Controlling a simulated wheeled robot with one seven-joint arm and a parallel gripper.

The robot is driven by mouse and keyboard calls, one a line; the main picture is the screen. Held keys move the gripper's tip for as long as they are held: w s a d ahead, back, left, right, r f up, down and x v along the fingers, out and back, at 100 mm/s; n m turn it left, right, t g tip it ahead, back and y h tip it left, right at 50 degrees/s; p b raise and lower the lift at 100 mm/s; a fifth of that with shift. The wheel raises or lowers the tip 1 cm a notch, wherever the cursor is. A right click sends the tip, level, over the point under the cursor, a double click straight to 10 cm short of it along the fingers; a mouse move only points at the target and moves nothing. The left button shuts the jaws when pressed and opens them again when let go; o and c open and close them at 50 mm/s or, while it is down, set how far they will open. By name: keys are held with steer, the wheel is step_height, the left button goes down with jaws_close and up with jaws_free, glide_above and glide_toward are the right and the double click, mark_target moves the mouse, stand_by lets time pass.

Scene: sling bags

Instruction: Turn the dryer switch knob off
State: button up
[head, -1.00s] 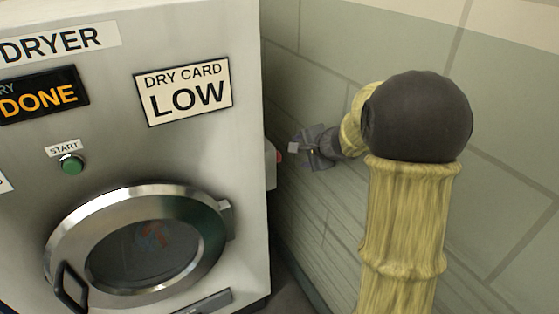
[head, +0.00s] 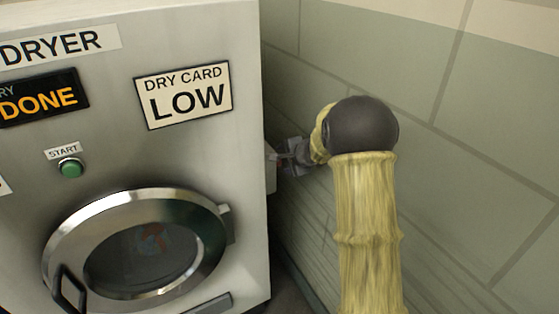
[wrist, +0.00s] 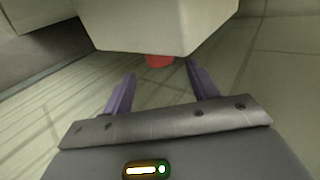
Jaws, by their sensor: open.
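The dryer (head: 200,40) stands at the left in the head view. A pale switch box (head: 271,172) sticks out from its right side. The box fills the top of the wrist view (wrist: 160,25). A red knob (wrist: 159,61) shows at the box's lower edge there, mostly hidden by the box. My gripper (wrist: 162,80) is open and empty, its two purple fingers apart on either side of the knob's line, with the knob just beyond the tips. In the head view my gripper (head: 281,156) is beside the box and the knob is hidden.
The dryer front has a green start button (head: 71,168), a DONE display (head: 45,97), a DRY CARD LOW sign (head: 185,95) and a round closed door (head: 215,240). A block wall (head: 420,60) stands close on the right, leaving a narrow gap beside the dryer.

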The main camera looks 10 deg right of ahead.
mark_target(281, 161)
steer(key=x, duration=0.5)
steer(key=shift+w, duration=0.1)
steer(key=c, duration=1)
steer(key=shift+f+b, duration=0.2)
steer(key=shift+b, duration=0.15)
